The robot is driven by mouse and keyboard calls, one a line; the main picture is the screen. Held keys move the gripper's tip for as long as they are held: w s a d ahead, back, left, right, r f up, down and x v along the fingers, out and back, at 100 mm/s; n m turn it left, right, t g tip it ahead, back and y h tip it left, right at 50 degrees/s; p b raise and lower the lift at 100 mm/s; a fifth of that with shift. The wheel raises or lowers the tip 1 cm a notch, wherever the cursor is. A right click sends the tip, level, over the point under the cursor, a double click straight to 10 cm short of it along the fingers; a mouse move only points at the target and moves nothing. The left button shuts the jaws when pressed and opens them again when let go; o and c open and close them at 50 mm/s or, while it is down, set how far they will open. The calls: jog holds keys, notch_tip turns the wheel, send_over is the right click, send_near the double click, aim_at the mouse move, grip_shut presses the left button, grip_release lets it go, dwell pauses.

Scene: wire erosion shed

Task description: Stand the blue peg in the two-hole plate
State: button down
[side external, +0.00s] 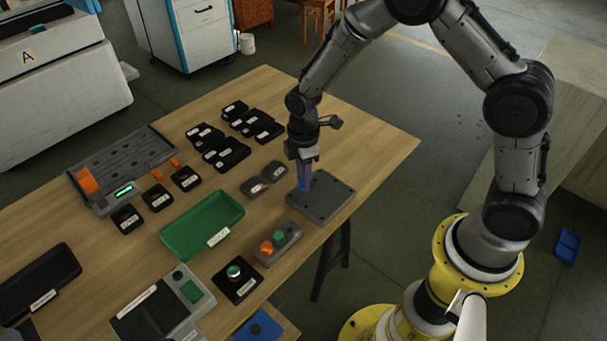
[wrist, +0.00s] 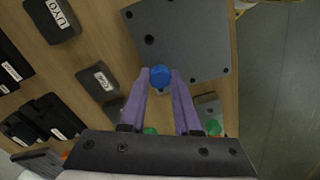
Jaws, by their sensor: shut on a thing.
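The two-hole plate (side external: 328,199) is a dark grey square near the table's right edge. In the wrist view the plate (wrist: 195,38) shows one larger dark hole and small corner holes; a second large hole is not visible. My gripper (side external: 303,184) points down over the plate's left part. Its purple fingers (wrist: 160,82) are shut on the blue peg (wrist: 160,76), whose round blue end shows between the fingertips, near the plate's edge. In the side view the fingers mostly hide the peg. I cannot tell whether its lower end is in a hole.
Two small grey labelled blocks (side external: 255,187) lie left of the plate. A grey holder (side external: 284,247) with orange and green pegs stands in front of it. A green tray (side external: 196,227) and several black labelled blocks are further left. Bare wood lies behind the plate.

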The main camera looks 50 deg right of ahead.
jog(key=shift+f, duration=0.65)
dwell(0.3)
jog(key=c, duration=0.5)
grip_release()
jog(key=shift+c, duration=0.2)
jog(key=shift+r, duration=3.5)
jog(key=shift+d, duration=0.1)
